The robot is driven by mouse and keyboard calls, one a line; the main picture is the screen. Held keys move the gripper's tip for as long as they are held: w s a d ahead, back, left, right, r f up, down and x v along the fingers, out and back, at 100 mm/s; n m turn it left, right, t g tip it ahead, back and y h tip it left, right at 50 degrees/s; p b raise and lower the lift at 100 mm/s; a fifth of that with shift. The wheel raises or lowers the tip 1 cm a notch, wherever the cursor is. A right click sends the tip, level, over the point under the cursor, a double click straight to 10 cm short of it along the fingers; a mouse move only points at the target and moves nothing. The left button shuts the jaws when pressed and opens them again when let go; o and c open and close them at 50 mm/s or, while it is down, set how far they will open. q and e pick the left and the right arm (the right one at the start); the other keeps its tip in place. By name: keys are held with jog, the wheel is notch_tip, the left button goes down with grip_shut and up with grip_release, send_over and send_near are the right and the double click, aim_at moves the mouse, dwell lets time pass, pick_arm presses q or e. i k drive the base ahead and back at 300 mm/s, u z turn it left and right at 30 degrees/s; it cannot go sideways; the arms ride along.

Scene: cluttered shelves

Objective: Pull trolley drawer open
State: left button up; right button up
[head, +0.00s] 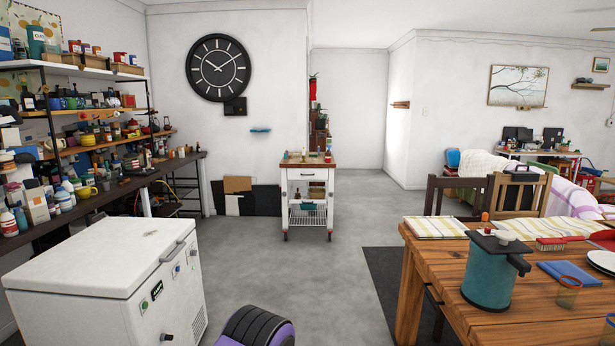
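A white trolley (296,201) with a wooden top (292,162) stands on the grey floor ahead, near the middle of the head view. Its drawer (308,175) is a white front under the top with a small dark handle, and it looks closed. Lower shelves below it hold a few small items, including a teal one. Small things stand on the top. Neither of my grippers is in view, so their distance to the trolley cannot be seen.
A white chest freezer (95,255) stands at the front left, below cluttered shelves (100,72). A wooden table (435,272) with several items and chairs (455,190) stand at the right, over a dark rug (385,285).

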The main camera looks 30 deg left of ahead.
aim_at(293, 174)
jog(key=k, duration=0.65)
jog(key=u, duration=0.3)
jog(key=i, duration=1.75)
jog(key=u, duration=0.55)
jog(key=i, duration=4.95)
jog(key=z, duration=0.25)
